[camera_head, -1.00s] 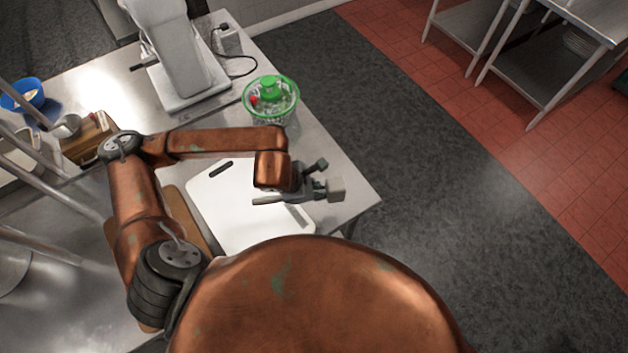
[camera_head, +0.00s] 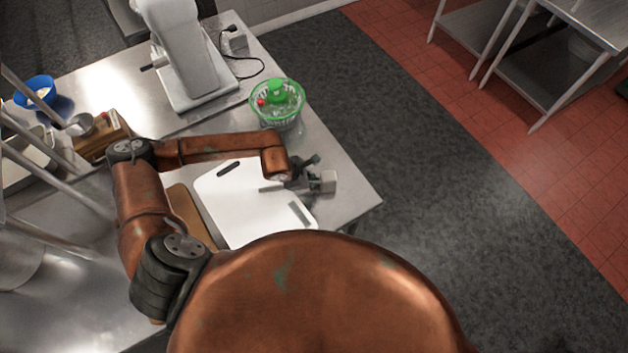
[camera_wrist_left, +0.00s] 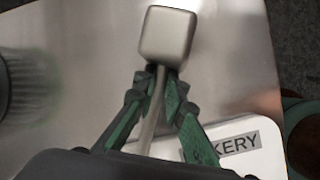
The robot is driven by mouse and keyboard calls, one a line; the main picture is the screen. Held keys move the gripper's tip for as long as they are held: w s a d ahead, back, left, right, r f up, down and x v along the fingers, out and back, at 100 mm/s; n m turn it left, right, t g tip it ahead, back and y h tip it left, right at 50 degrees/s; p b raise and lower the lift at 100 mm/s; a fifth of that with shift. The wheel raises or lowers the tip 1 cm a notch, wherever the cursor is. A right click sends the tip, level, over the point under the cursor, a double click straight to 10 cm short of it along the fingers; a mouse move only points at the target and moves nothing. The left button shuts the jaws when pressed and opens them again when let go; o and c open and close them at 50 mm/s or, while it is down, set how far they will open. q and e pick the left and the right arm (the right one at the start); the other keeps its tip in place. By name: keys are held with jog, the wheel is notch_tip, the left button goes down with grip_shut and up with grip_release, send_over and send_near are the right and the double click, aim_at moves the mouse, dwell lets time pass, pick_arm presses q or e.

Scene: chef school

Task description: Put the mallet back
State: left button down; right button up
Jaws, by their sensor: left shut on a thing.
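A grey metal mallet is in my left gripper (camera_head: 300,178), which is shut on its handle. In the head view the mallet's block-shaped head (camera_head: 328,181) sticks out to the right and the handle end shows to the left, over the white cutting board. In the left wrist view the mallet head (camera_wrist_left: 167,35) is just beyond the green-padded fingers (camera_wrist_left: 156,88), with the handle running between them. The mallet appears held above the steel counter near its right edge; the exact height is unclear. My right gripper is not in view.
A green-lidded salad spinner (camera_head: 277,102) stands behind the gripper, with a white stand mixer (camera_head: 184,60) farther back. A blue bowl (camera_head: 35,90) is at far left.

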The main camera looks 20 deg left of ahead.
pick_arm(q)
jog(key=c, duration=2)
grip_release()
jog(key=b+v, duration=0.2)
jog(key=v, duration=1)
jog(key=shift+s+b, duration=0.1)
jog(key=shift+b, duration=0.2)
